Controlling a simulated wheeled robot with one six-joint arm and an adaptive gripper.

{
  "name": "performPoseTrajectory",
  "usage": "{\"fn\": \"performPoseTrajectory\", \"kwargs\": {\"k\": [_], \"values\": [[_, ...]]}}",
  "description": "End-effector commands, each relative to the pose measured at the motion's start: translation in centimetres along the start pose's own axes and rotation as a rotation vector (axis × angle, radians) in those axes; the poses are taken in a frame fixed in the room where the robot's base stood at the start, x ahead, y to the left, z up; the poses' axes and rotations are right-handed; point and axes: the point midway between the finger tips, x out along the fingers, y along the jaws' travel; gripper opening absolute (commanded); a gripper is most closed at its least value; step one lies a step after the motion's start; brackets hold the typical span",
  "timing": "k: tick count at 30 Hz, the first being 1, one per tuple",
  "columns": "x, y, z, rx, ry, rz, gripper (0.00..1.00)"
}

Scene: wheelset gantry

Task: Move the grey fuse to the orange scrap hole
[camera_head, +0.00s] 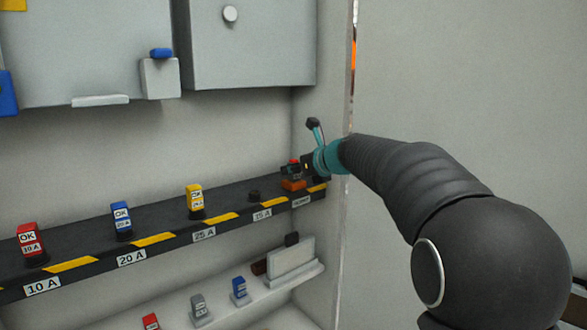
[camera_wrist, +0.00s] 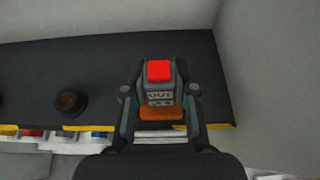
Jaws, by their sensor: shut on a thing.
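The grey fuse (camera_wrist: 159,90) has a red top and a label reading OUT. My gripper (camera_wrist: 160,92) is shut on it, with one finger on each side. The orange scrap hole (camera_head: 293,185) is directly below the gripper. Its orange front shows below the fuse in the wrist view (camera_wrist: 162,113). The opening is hidden, and I cannot tell whether the fuse's lower end is inside it.
The black shelf (camera_head: 160,222) holds red (camera_head: 31,240), blue (camera_head: 122,218) and yellow (camera_head: 194,198) fuses. The 15 A socket (camera_head: 254,196) is empty. A lower white shelf (camera_head: 262,291) holds more fuses. A side wall (camera_wrist: 268,80) stands close right of the shelf end.

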Motion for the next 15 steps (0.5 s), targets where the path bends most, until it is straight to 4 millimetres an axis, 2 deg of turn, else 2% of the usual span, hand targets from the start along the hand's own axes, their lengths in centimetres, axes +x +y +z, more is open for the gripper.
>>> {"fn": "performPoseTrajectory", "kwargs": {"k": [1, 4, 15], "values": [[-0.06, 0.0, 0.12, -0.001, -0.003, -0.001, 0.32], [-0.08, 0.0, 0.16, -0.001, -0.003, -0.001, 0.57], [-0.43, -0.02, 0.15, -0.001, -0.003, -0.002, 0.57]]}}
